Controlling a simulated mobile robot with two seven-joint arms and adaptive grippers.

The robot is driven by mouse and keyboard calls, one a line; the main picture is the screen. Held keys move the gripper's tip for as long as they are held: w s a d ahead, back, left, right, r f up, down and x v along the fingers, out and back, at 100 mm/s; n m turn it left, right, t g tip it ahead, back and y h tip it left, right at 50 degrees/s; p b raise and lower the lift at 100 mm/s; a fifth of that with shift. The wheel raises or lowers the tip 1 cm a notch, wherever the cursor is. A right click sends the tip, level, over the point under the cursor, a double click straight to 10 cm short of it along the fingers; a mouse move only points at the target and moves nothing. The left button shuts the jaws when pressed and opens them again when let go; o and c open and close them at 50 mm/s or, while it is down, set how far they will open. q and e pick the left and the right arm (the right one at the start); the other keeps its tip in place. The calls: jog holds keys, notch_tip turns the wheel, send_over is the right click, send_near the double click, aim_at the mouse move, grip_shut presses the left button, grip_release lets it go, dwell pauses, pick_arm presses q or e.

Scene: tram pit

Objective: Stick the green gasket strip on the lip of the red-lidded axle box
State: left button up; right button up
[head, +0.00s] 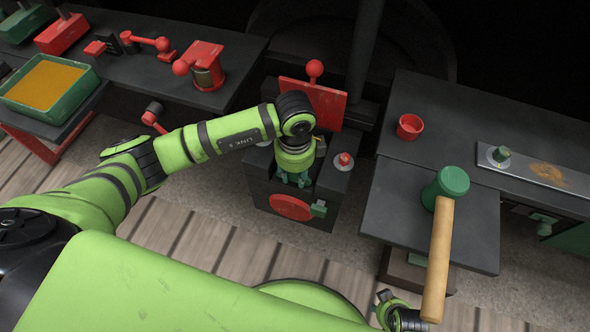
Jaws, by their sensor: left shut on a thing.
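The axle box (261,185) is a dark box with a round red cover on its front. Its red lid (330,103) stands raised at the back, with a red ball knob on top. My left gripper (293,184) points down at the box's top opening, its fingers close to the lip. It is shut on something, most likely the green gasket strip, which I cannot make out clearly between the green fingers. Whether it touches the lip is hidden. My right gripper (386,298) shows only partly at the bottom edge, apart from the box; its jaws are unclear.
A green-headed mallet (438,240) with a wooden handle lies on the right bench (394,206). A red cup (410,127) and a metal plate (540,172) are behind it. A green tray (47,86) and red tools stand on the left.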

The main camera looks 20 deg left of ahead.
pick_arm(q)
jog(key=shift+f, duration=0.35)
jog(key=shift+f, duration=0.15)
dwell(0.3)
dwell(0.4)
jog(key=o, duration=1.1)
notch_tip(320, 180, up, 12)
jog(key=shift+r, duration=0.1)
